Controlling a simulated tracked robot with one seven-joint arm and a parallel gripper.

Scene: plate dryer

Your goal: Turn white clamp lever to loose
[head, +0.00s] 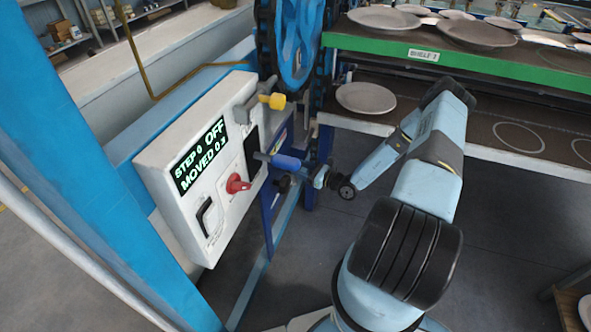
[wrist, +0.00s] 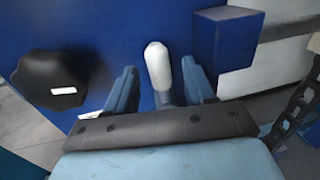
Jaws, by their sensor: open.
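The white clamp lever (wrist: 157,66) shows in the wrist view as a rounded white handle, pointing up in the picture, in front of a blue panel (wrist: 110,25). My gripper (wrist: 160,74) is open, with one blue finger on each side of the lever and gaps visible at both sides. I cannot tell how deep the lever sits between the fingers. Its lower end is hidden behind my gripper's dark body. In the head view my arm reaches toward the machine's side, and I cannot make out the white lever there.
A black knob (wrist: 50,80) is left of my gripper and a blue block (wrist: 226,40) is to the right. Plate shelves (head: 440,58) stand right.

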